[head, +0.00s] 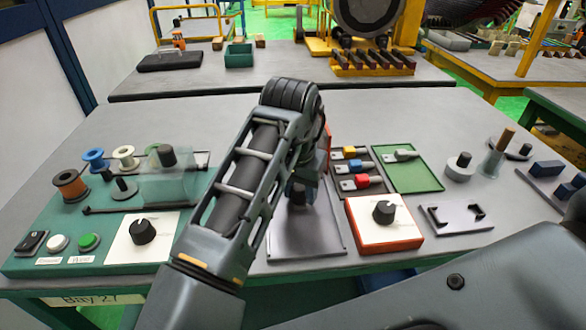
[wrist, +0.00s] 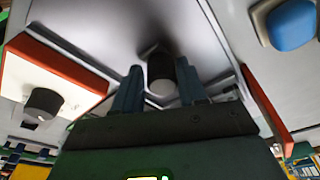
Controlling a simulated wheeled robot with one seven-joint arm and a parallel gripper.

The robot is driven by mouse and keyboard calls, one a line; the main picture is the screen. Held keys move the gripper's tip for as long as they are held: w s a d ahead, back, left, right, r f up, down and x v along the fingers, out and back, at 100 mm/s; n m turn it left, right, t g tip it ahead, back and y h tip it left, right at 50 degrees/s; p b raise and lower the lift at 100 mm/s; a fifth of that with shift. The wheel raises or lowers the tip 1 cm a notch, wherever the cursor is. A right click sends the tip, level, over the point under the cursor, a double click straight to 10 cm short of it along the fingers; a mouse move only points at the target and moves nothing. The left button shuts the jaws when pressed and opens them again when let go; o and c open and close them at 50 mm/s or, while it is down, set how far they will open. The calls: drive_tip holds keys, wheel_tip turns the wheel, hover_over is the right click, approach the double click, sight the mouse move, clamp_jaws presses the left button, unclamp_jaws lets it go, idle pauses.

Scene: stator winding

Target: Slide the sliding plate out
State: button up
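A flat dark grey plate (head: 305,240) lies on the table's front middle, partly hidden by my arm in the head view. I take it to be the sliding plate. The wrist view shows a grey surface with a raised edge (wrist: 225,90). A short dark cylindrical knob (wrist: 160,75) stands up from this surface. My gripper (wrist: 160,82) is low over it, with one finger on each side of the knob. The fingers are close to its sides; I cannot tell if they touch. In the head view my gripper (head: 300,192) is mostly hidden by my arm.
A red-sided box with a white top and black knob (head: 385,222) stands close to the plate's right. A tray with coloured-handled pieces (head: 355,170) and a green tray (head: 410,170) lie behind. A green base (head: 50,225) with spools and a clear cover is left.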

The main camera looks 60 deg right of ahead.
drive_tip(key=shift+w+a, duration=0.1)
drive_tip(key=shift+w, duration=0.05)
drive_tip(key=shift+c, duration=0.9)
drive_tip(key=shift+a, duration=0.1)
drive_tip(key=shift+s+a, duration=0.3)
drive_tip(key=shift+a, duration=0.2)
drive_tip(key=shift+o, duration=0.4)
drive_tip(key=shift+s+a+b, duration=0.5)
drive_tip(key=shift+s+a, duration=0.35)
drive_tip(key=shift+a, duration=0.25)
drive_tip(key=shift+s+a+b, duration=0.45)
drive_tip(key=shift+s+a, duration=0.35)
drive_tip(key=shift+a, duration=0.35)
drive_tip(key=shift+s+a+b, duration=0.5)
drive_tip(key=shift+s+a, duration=0.35)
drive_tip(key=shift+a, duration=0.25)
drive_tip(key=o, duration=0.3)
drive_tip(key=shift+s+a, duration=0.1)
drive_tip(key=shift+o, duration=1.3)
drive_tip(key=shift+s+r, duration=0.1)
